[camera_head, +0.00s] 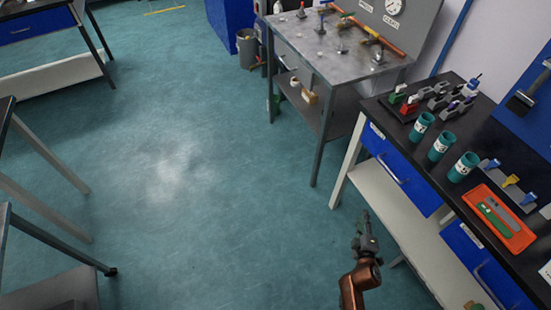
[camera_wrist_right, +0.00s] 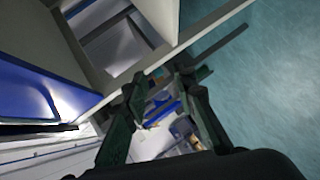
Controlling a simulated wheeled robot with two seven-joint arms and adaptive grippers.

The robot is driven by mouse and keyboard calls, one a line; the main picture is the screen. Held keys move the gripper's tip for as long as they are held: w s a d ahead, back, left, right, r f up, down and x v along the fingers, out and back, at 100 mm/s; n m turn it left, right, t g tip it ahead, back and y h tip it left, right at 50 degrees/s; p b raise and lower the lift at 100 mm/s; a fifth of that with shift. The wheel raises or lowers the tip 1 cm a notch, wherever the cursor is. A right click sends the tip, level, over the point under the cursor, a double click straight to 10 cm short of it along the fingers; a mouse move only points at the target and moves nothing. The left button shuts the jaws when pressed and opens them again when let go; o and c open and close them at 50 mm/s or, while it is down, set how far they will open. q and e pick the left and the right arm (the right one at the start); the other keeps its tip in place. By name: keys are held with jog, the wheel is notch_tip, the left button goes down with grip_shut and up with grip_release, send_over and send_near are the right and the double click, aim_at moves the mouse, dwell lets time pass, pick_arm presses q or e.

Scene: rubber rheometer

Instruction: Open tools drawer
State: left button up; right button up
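Two blue drawer fronts are set in the right bench: the farther drawer (camera_head: 412,184) and the nearer drawer (camera_head: 470,250). Both look closed and carry metal handles. Their labels are too small to read, so I cannot tell which is the tools drawer. My right gripper (camera_head: 364,222) is left of the bench, apart from both drawers. In the right wrist view its two dark fingers (camera_wrist_right: 163,85) are spread with nothing gripped between them. A blue panel (camera_wrist_right: 35,90) shows at the left there. My left gripper is not in view.
The black benchtop (camera_head: 400,132) holds teal cups (camera_head: 439,146) and an orange tray (camera_head: 499,222) of tools. A white lower shelf (camera_head: 395,210) runs beneath the drawers. A metal table (camera_head: 330,50) stands farther back. The teal floor (camera_head: 190,190) left of my right arm is clear.

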notch_tip(320, 180, up, 11)
jog(key=w+d+n+t+h+b, duration=0.2)
jog(key=w+t+b, duration=0.1)
jog(key=n+t+h+b, duration=0.1)
jog(key=h+b, duration=0.1)
send_near(389, 169)
jog(key=w+d+f, duration=0.1)
jog(key=w, duration=0.1)
jog(key=x, duration=0.8)
jog(key=shift+s+r, duration=0.1)
jog(key=shift+r, duration=0.2)
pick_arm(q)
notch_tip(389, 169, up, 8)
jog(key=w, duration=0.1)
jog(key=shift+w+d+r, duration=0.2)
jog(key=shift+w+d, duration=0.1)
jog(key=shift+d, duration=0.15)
pick_arm(e)
jog(key=shift+c, duration=0.6)
grip_shut()
